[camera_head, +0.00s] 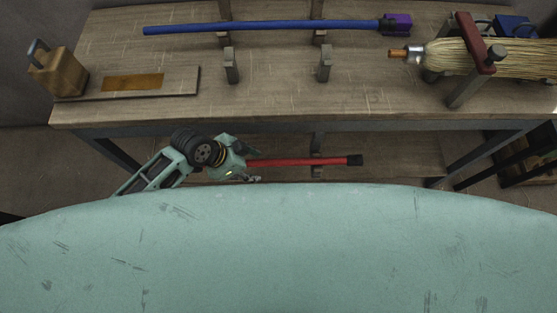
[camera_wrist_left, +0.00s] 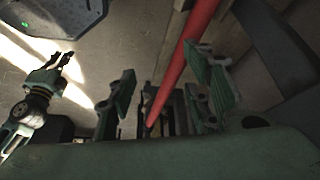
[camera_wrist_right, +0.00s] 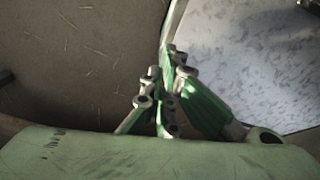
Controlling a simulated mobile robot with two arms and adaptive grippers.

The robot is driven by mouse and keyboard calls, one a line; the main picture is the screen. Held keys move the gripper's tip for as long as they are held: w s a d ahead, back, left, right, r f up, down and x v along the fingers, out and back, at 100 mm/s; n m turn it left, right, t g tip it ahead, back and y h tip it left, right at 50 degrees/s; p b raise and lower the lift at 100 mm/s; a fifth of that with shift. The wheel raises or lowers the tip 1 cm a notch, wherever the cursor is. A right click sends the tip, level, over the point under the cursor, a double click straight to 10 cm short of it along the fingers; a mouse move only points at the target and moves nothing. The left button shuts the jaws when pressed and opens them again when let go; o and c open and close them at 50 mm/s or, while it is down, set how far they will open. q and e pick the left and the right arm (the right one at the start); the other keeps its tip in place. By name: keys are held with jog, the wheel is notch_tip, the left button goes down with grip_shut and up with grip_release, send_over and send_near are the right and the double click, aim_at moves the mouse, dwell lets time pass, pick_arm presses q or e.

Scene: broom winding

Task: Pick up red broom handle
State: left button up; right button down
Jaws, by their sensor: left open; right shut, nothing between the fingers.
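The red broom handle (camera_head: 300,161) lies level on a shelf under the workbench, with a black cap at its right end. My left gripper (camera_head: 251,175) is at the handle's left part in the head view. In the left wrist view the left gripper (camera_wrist_left: 163,85) is open. The red handle (camera_wrist_left: 187,50) runs between or just beyond its spread fingers; I cannot tell which. The handle's left end is hidden behind the gripper in the head view. My right gripper (camera_wrist_right: 170,70) is shut and empty over the floor; it is out of the head view.
On the workbench (camera_head: 275,85) lie a blue handle (camera_head: 265,27) with a purple end and a straw broom (camera_head: 475,57) in a clamp. A wooden block (camera_head: 57,72) stands at left. Upright brackets (camera_head: 324,65) rise from the top. The bench edge overhangs the shelf.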

pick_arm(q)
jog(key=w+a+m, duration=0.1)
jog(key=a, duration=0.1)
jog(key=w+a+m+g, duration=0.1)
jog(key=a, duration=0.1)
jog(key=w+a+m, duration=0.1)
jog(key=a, duration=0.1)
jog(key=shift+w+a+f+m+g, duration=0.1)
jog(key=shift+w+a+m+g, duration=0.1)
jog(key=shift+a+m+g, duration=0.15)
send_near(274, 161)
notch_tip(274, 161, down, 4)
jog(key=shift+a+f, duration=0.1)
jog(key=shift+f, duration=0.15)
jog(key=shift+d+b, duration=0.45)
jog(key=shift+d, duration=0.5)
jog(key=b+x, duration=0.5)
jog(key=shift+d+f, duration=0.1)
jog(key=shift+d, duration=0.05)
jog(key=shift+y, duration=0.3)
pick_arm(e)
jog(key=f, duration=0.5)
jog(key=shift+w+a+f, duration=0.2)
jog(key=shift+a+f, duration=0.15)
jog(key=shift+a, duration=0.05)
pick_arm(q)
grip_shut()
